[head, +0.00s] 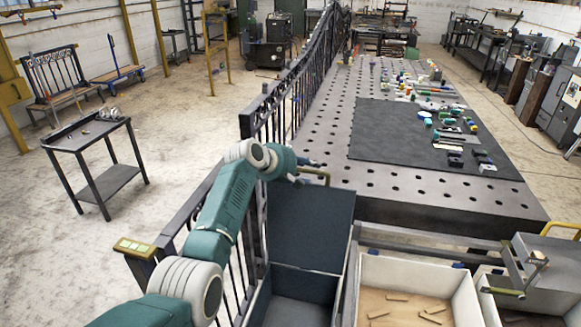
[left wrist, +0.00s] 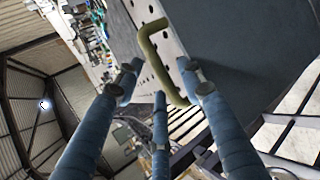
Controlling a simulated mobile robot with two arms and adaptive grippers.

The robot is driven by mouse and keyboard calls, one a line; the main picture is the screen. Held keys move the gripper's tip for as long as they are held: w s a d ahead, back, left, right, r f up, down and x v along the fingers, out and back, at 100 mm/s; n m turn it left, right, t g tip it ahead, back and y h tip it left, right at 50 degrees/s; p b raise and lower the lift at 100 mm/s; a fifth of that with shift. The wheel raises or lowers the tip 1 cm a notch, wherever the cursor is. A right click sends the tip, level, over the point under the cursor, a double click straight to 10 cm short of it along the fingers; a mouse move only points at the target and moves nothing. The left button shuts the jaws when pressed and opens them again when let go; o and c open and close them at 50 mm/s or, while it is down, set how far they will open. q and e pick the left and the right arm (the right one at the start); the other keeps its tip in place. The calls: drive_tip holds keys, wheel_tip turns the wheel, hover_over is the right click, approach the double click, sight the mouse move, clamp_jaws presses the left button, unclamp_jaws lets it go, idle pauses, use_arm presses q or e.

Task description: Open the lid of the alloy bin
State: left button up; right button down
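A dark blue-grey bin (head: 303,284) stands at the bottom centre of the head view; no label reading alloy is legible. Its dark lid (head: 310,228) stands raised, close to upright, at the bin's far side. An olive-yellow bar handle (head: 315,173) is at the lid's top edge and shows large in the left wrist view (left wrist: 163,60). My left gripper (head: 297,168) is at this handle. In the left wrist view its blue fingers (left wrist: 161,80) are spread apart, with the handle's lower end between them; contact is unclear. My right gripper is not in view.
A pale open bin (head: 408,268) with wooden pieces stands to the right, with another bin beyond it. A perforated steel table (head: 390,205) holds small parts behind. A black scroll gate (head: 300,88) runs along its left side. Floor at left is mostly clear around a small cart (head: 92,140).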

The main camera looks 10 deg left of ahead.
use_arm(q)
drive_tip(key=v, duration=0.8)
drive_tip(key=shift+s+a, duration=0.1)
